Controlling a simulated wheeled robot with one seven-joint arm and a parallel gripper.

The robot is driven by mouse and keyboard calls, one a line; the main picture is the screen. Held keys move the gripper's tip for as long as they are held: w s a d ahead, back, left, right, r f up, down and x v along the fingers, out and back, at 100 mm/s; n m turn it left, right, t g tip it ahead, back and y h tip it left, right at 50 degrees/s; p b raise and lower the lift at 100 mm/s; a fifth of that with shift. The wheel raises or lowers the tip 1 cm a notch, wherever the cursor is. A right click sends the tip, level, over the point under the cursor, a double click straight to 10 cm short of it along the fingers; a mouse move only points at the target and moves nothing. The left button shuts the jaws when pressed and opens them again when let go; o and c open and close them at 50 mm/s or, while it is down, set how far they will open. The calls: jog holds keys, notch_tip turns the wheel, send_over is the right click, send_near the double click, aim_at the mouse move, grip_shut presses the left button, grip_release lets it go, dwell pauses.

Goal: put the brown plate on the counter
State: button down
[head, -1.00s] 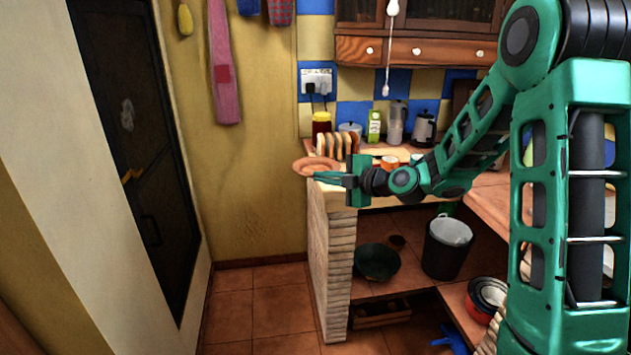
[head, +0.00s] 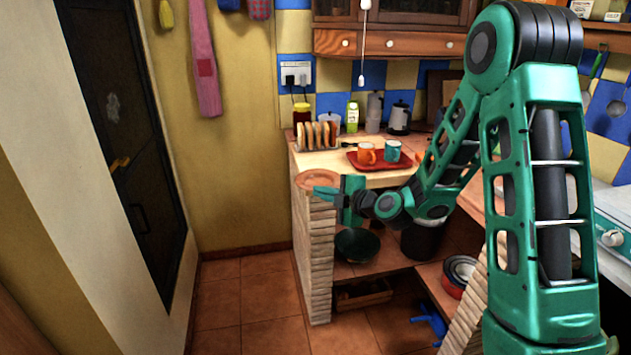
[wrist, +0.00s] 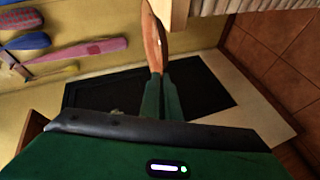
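The brown plate (head: 318,179) is at the left front corner of the wooden counter (head: 338,161). My gripper (head: 328,191) is shut on the plate's near rim. The plate also shows nearly edge-on in the wrist view (wrist: 153,38), pinched between the green fingertips (wrist: 161,78). In the head view the plate overlaps the counter's corner above the brick end wall. I cannot tell whether it touches the counter or is held in front of it.
A toast rack (head: 318,136) stands behind the plate. A red tray (head: 378,163) with an orange mug (head: 366,153) and a teal mug (head: 392,151) lies to the right. Bare counter shows between the rack and the front edge. The brick end wall (head: 318,260) drops to the floor.

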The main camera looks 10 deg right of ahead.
jog(key=d+f+m+h, duration=0.2)
jog(key=d+f, duration=0.3)
jog(key=f, duration=0.3)
jog(key=d+f+m+t+h, duration=0.1)
jog(key=d+f+m+h, duration=0.2)
jog(key=f, duration=0.4)
jog(key=shift+s+d+f+t+h, duration=0.3)
jog(key=shift+d+f+h, duration=0.05)
jog(key=shift+d+h, duration=0.55)
jog(key=shift+s+a+f, duration=0.1)
jog(key=shift+f, duration=0.05)
jog(key=shift+d, duration=0.2)
